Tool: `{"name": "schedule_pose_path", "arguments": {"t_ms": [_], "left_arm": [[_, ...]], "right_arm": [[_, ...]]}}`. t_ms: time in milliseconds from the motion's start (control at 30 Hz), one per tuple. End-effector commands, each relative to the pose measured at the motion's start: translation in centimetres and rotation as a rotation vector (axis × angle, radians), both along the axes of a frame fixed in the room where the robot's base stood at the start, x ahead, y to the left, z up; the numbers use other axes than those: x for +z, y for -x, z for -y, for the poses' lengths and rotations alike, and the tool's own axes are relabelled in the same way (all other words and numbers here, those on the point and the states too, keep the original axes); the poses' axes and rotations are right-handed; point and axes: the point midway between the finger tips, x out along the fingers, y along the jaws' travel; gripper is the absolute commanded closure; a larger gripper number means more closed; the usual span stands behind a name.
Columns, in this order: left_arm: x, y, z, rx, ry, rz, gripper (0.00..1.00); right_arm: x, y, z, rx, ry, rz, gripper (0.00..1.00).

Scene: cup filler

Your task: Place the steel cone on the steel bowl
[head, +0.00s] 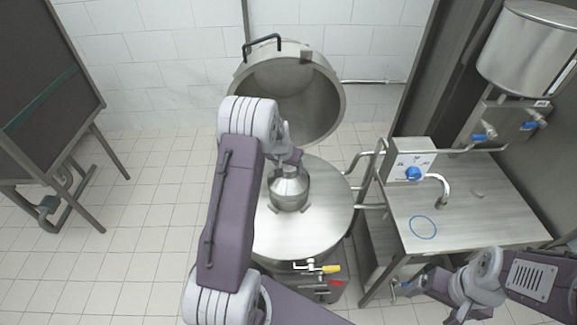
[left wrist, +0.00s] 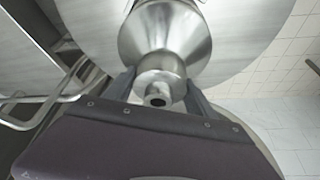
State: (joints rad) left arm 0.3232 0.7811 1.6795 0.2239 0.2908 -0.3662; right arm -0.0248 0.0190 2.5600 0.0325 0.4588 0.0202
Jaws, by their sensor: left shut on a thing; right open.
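The steel cone (head: 289,186) is over the round steel top (head: 325,225) in the middle of the head view, narrow neck up. My left gripper (head: 290,169) is above it and shut on its neck. In the left wrist view, the fingers of my left gripper (left wrist: 160,88) lie on both sides of the neck, and the cone (left wrist: 163,38) widens away from them. A rounded steel body, likely the steel bowl (head: 290,203), shows directly under the cone. I cannot tell whether they touch. My right gripper (head: 408,289) is open and apart at the lower right.
A large open steel lid (head: 292,98) stands behind the round top. A steel side table (head: 470,225) with a tap (head: 441,190) and a blue ring mark (head: 422,227) is at the right. A dark panel stand (head: 50,95) is at the left. The tiled floor between is clear.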

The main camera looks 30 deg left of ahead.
Motion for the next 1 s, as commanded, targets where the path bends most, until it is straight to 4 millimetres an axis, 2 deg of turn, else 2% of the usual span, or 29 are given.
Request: {"name": "schedule_pose_path", "arguments": {"t_ms": [67,100,167,200,467,567,900,1000], "left_arm": [[-0.1,-0.1,0.0,0.0,-0.002,0.004,1.0],[-0.1,-0.1,0.0,0.0,-0.002,0.004,0.31],[0.0,-0.1,0.0,0.0,-0.002,0.004,0.14],[0.0,-0.1,0.0,0.0,-0.001,0.003,0.11],[-0.2,0.1,0.0,0.0,0.001,-0.003,0.11],[0.3,0.2,0.0,0.0,0.0,0.0,0.11],[6.3,2.6,0.4,-0.001,-0.002,0.005,0.11],[7.5,3.2,0.5,0.0,-0.002,0.004,0.11]], "right_arm": [[-0.2,0.0,0.0,0.0,0.0,0.0,0.14],[-0.2,0.0,0.0,0.0,0.0,0.0,0.14],[-0.1,0.0,0.0,0.0,0.0,0.0,0.14],[-0.1,0.0,0.0,0.0,0.0,0.0,0.14],[-0.2,0.0,0.0,0.0,0.0,0.0,0.14],[-0.3,0.0,0.0,0.0,0.0,0.0,0.14],[-1.4,0.0,0.0,0.0,0.0,0.0,0.14],[-1.5,0.0,0.0,0.0,0.0,0.0,0.14]]}}
